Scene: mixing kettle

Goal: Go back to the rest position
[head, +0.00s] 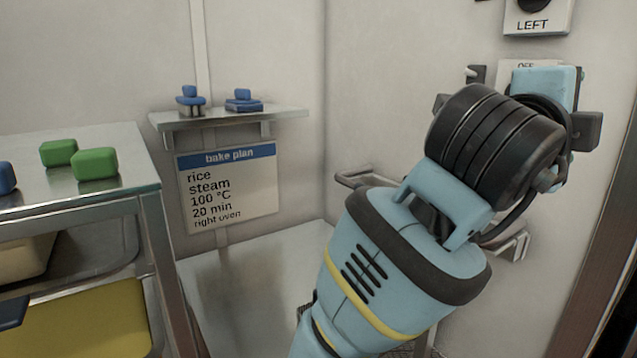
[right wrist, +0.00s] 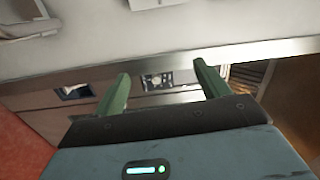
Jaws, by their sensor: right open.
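My right arm reaches up from the bottom of the head view toward the wall at the right. Its hand end is beside the "OFF" label plate (head: 521,66) and partly covers it; the fingertips cannot be made out there. In the right wrist view my right gripper (right wrist: 163,80) has its two green fingers well apart, with nothing between them. A pale surface and a metal edge lie beyond the fingers. My left gripper is not in view.
A "LEFT" plate (head: 535,20) with a dark knob is at the top right. A wall shelf (head: 275,114) holds blue items above a bake plan sign (head: 232,187). A metal rack (head: 145,170) at left bears green blocks (head: 95,164). A bare metal surface (head: 250,285) lies below the sign.

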